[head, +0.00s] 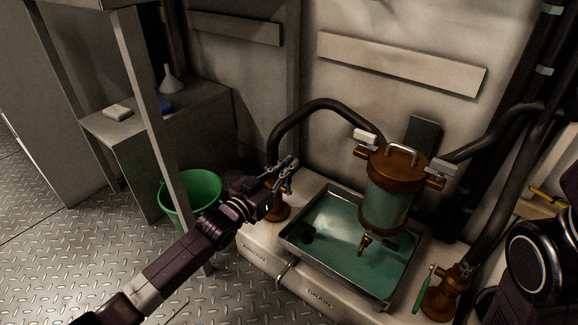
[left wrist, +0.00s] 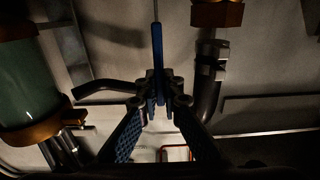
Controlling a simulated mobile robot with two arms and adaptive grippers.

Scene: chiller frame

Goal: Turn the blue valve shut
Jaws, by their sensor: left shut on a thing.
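The blue valve's handle (head: 291,161) shows at my left gripper (head: 279,172), above a brass valve body (head: 279,211) left of the tray. In the left wrist view the blue handle (left wrist: 157,50) runs up between the two fingertips of my left gripper (left wrist: 160,90), which is shut on it. The gripper hides part of the handle and the top of the valve body. My right gripper is not in view.
A brass-and-glass canister (head: 388,195) stands over a metal tray (head: 318,260) of green liquid. A black hose (head: 300,110) arches behind the gripper. A green bucket (head: 192,195) stands on the left. A second valve with a green handle (head: 422,288) is at lower right.

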